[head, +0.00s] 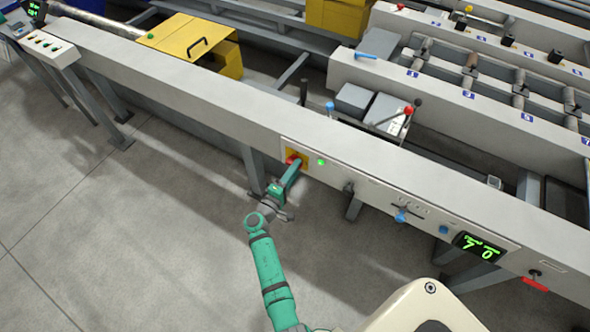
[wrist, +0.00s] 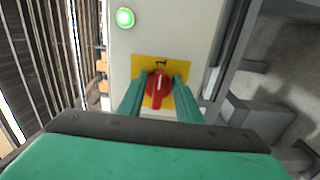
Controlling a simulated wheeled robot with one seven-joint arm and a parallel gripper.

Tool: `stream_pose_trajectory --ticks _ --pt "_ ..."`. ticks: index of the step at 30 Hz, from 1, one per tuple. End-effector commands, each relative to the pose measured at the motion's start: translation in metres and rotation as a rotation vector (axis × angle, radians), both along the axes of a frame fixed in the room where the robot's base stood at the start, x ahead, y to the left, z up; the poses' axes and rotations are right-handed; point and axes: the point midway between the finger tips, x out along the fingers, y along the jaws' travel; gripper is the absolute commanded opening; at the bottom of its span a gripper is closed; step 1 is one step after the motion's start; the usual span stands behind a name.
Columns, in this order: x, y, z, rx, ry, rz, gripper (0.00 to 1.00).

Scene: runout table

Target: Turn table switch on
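The table switch is a red rotary knob (wrist: 157,90) on a yellow plate (wrist: 146,63) in the table's front panel. In the wrist view its grip bar stands nearly upright and its pale mark points up toward a "1" on the plate. My gripper (wrist: 160,88) is at the switch, with one green finger on each side of the knob. The fingers are apart, and I see no clear contact with the grip bar. A round lamp (wrist: 125,18) near the plate is lit green. In the head view my gripper (head: 293,168) covers part of the switch.
The long grey table (head: 190,90) runs across the head view. Right of the switch, its panel carries a blue knob (head: 401,215), a green-digit display (head: 478,246) and a red handle (head: 535,283). Table legs stand below. The floor (head: 130,230) at left is clear.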

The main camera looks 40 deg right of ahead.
Motion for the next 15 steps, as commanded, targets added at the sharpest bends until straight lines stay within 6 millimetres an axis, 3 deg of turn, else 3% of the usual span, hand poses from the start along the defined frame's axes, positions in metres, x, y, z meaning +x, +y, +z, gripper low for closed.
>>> stream_pose_trajectory --ticks 8,15 --pt "-0.005 0.013 -0.001 0.001 0.001 0.002 0.31" --pt "-0.022 0.053 -0.001 0.001 0.001 0.002 0.31"
